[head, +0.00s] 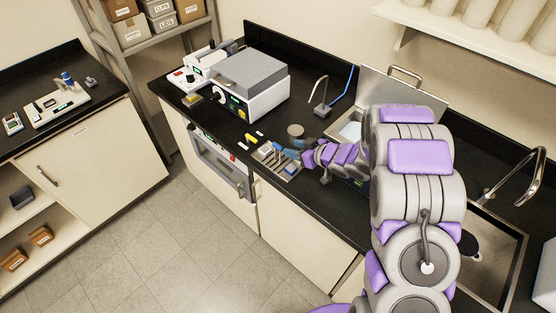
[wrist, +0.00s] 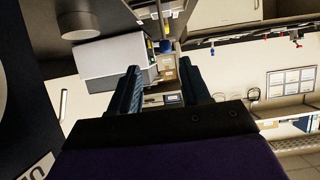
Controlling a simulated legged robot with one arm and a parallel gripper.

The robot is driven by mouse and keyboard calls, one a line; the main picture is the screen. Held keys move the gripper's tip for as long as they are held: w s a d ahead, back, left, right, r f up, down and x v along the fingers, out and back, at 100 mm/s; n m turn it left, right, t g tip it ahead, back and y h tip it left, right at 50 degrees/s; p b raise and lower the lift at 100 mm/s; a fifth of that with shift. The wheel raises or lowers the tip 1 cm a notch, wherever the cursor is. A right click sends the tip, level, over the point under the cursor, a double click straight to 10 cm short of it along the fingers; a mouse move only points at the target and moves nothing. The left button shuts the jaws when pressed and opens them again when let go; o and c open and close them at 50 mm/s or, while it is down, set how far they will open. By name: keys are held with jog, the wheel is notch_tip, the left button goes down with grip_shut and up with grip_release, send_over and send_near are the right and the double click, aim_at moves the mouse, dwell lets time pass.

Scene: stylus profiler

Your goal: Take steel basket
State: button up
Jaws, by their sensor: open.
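My gripper (head: 284,147) is over the black counter, close above a small metal tray (head: 290,171). In the wrist view my gripper (wrist: 160,68) shows two dark blue fingers spread apart with nothing held between them. I cannot clearly make out the steel basket in either view. A steel bath (head: 350,130) with its handled lid (head: 403,88) raised stands to the right of my gripper. My arm hides part of the bath, and its inside is too small to read.
A grey-topped machine (head: 252,75) stands at the back left of the counter. A thin curved spout (head: 319,92) rises behind my gripper. A sink (head: 513,262) with a faucet (head: 522,185) lies at right. The tiled floor (head: 190,240) at left is clear.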

aim_at(279, 147)
jog(key=x, duration=0.4)
jog(key=s+a+b+x, duration=0.1)
jog(key=x, duration=0.1)
jog(key=shift+w+a+r, duration=0.1)
jog(key=shift+a, duration=0.1)
jog(key=shift+d, duration=0.5)
jog(key=shift+c, duration=0.3)
jog(key=shift+d+r, duration=0.1)
jog(key=shift+d, duration=0.25)
jog(key=shift+c, duration=1.4)
jog(key=shift+a, duration=0.15)
jog(key=c, duration=0.3)
jog(key=shift+a, duration=0.5)
grip_shut()
jog(key=shift+d, duration=0.15)
